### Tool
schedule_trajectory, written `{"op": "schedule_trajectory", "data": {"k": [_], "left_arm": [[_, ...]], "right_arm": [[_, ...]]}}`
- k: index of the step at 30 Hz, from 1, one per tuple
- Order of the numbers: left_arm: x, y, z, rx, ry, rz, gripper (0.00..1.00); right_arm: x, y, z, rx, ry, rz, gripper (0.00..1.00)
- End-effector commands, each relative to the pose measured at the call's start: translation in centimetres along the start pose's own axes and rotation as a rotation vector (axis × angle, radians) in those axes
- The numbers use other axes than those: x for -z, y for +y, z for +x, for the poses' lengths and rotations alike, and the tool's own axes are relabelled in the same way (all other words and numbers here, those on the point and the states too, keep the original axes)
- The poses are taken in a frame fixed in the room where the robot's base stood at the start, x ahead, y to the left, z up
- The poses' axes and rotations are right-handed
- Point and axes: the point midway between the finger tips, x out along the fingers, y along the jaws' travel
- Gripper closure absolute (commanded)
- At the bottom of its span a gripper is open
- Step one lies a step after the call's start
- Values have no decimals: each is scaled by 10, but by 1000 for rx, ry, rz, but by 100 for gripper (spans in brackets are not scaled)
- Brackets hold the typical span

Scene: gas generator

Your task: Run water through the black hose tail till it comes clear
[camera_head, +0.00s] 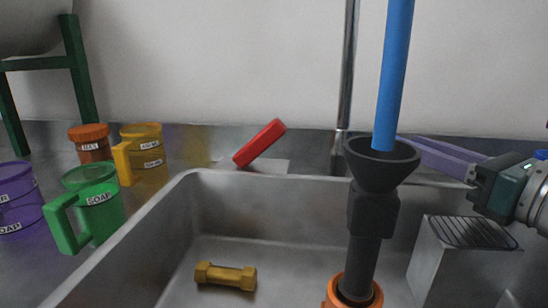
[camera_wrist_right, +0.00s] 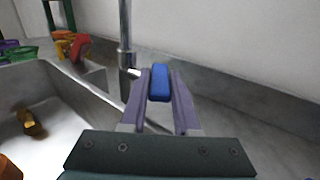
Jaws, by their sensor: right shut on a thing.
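The black hose tail (camera_head: 370,215) stands upright over the sink with its funnel-shaped mouth at the top. Its lower end sits in an orange ring-like piece (camera_head: 374,299). A solid blue column (camera_head: 394,75), which looks like running water, comes down into the mouth. Its colour shows no dirt; any outflow at the bottom is hidden. My right gripper (camera_head: 425,150) is behind and right of the mouth. In the right wrist view its purple fingers are shut on a blue handle (camera_wrist_right: 159,83), beside the upright metal pipe (camera_wrist_right: 125,35). My left gripper is out of view.
The sink (camera_head: 200,235) holds a brass-coloured fitting (camera_head: 225,276). A box with a dark grating top (camera_head: 470,232) stands at its right. A red handle (camera_head: 259,143) is behind the sink. Green, yellow and purple mugs and an orange-lidded jar (camera_head: 92,142) stand left.

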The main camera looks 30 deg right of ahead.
Motion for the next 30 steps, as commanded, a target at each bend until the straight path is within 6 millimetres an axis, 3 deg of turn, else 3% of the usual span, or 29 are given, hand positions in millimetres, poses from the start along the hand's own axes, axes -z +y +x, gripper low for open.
{"op": "schedule_trajectory", "data": {"k": [13, 14, 21, 30], "left_arm": [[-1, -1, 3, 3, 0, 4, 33], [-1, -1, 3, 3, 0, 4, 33], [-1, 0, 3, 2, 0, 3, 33], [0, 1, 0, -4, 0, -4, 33]], "right_arm": [[2, -2, -2, -6, 8, 1, 100], [2, -2, -2, -6, 8, 1, 67], [1, -1, -2, -8, 5, 1, 40], [-3, 0, -1, -8, 3, 1, 40]]}}
